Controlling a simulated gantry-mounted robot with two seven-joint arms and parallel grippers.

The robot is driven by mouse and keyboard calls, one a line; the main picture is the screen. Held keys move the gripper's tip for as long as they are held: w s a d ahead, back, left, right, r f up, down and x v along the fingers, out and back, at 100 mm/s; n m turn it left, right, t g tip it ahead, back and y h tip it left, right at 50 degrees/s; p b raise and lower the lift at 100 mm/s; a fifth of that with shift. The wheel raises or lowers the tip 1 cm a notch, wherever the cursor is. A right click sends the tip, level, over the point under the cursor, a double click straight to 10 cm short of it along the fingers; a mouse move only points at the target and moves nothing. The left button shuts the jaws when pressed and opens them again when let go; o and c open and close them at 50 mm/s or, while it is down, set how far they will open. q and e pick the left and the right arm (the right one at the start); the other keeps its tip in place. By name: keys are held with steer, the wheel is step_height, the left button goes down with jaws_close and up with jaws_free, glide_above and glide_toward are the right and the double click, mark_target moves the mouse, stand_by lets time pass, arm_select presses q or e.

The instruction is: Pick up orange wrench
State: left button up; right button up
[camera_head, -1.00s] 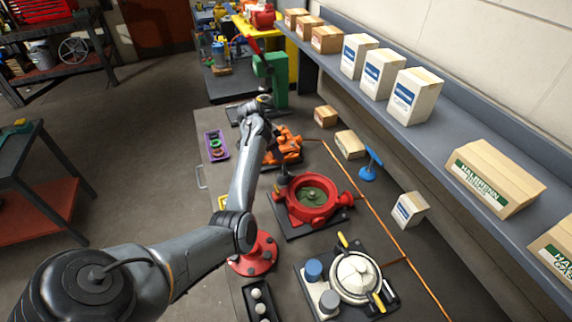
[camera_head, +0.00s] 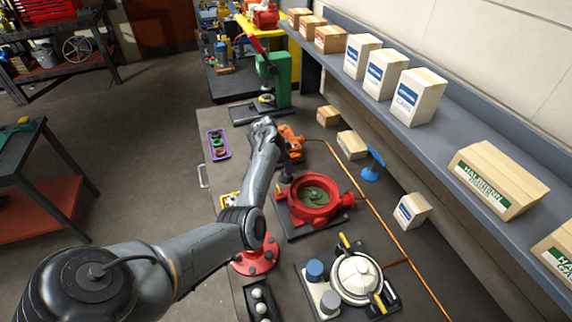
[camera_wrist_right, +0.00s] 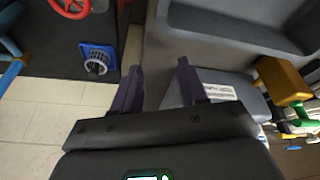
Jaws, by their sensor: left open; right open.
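No orange wrench can be made out for certain in either view. An orange mechanical unit (camera_head: 291,143) sits on the workbench (camera_head: 225,185), partly hidden behind my left arm. My left gripper (camera_head: 286,174) hangs from the bent wrist between the orange unit and the red round housing (camera_head: 314,198); its fingers are small and dark here. It appears empty and open. My right gripper (camera_wrist_right: 157,85) shows in the right wrist view with its two dark fingers spread and nothing between them.
A purple tray (camera_head: 218,145) lies at the bench's left edge. A green press (camera_head: 273,80) stands behind. A white-domed unit (camera_head: 357,278) is in front. In the right wrist view, a yellow-handled tool (camera_wrist_right: 282,80) lies right.

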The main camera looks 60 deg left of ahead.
arm_select(q)
jaws_close()
arm_select(e)
steer(key=shift+d, duration=0.15)
arm_select(q)
steer(key=shift+r, duration=0.1)
step_height(320, 180, up, 10)
steer(key=shift+f, duration=0.1)
arm_select(e)
steer(key=shift+r, duration=0.1)
stand_by(0.4)
arm_select(q)
steer(key=c, duration=0.7)
jaws_free()
jaws_close()
